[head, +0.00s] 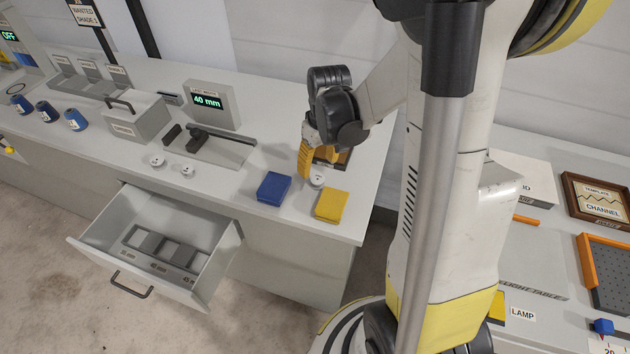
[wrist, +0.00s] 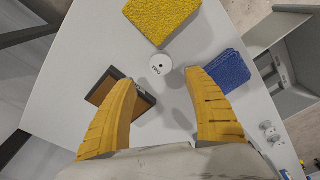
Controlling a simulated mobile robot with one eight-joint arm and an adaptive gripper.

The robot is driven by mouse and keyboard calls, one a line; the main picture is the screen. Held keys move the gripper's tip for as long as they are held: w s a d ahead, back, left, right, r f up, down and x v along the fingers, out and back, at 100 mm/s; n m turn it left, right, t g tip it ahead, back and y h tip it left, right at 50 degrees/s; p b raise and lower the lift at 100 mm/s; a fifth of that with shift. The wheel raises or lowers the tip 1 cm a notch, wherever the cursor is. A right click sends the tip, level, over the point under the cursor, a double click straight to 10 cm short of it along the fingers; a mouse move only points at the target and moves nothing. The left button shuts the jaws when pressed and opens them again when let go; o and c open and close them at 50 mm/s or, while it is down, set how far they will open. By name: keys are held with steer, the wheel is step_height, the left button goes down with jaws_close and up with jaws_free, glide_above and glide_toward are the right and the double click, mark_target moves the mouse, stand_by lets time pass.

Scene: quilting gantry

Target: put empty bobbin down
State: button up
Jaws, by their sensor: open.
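A small white bobbin (head: 317,181) stands on the grey tabletop, beside the yellow block and right of the blue block. It also shows in the wrist view (wrist: 161,63), with a small dark mark on top too small to read surely. My gripper (head: 306,172) is open above the table close to this bobbin. In the wrist view my gripper's yellow fingers (wrist: 159,77) are spread wide, and the bobbin lies just beyond and between their tips, apart from both. Two more white bobbins (head: 157,161) (head: 187,171) stand near the dark-handled device.
A yellow block (head: 331,206), a blue block (head: 273,188) and a dark brown-edged tray (wrist: 104,88) surround my gripper. A drawer (head: 105,235) stands open at the front, with a slotted insert. A display (head: 209,103) reads 40 mm. The table's right edge is close.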

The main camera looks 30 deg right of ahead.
mark_target(317, 179)
step_height(317, 179, down, 6)
steer(key=shift+s+a+f+b, duration=0.1)
steer(key=shift+a+b, duration=0.05)
steer(key=shift+b, duration=1.1)
steer(key=shift+c, duration=0.3)
steer(key=c, duration=0.9)
steer(key=shift+r+p, duration=0.3)
steer(key=shift+r, duration=0.3)
steer(key=r, duration=0.1)
steer(key=r+p, duration=0.2)
steer(key=r, duration=0.1)
steer(key=shift+s+d, duration=0.3)
steer(key=shift+s, duration=0.1)
steer(key=s+d+r+p, duration=0.1)
steer(key=s+d+r, duration=0.3)
steer(key=s, duration=0.1)
steer(key=s+d+r+p, duration=0.1)
steer(key=s+d+r, duration=0.1)
steer(key=s+d, duration=0.1)
steer(key=shift+p, duration=0.35)
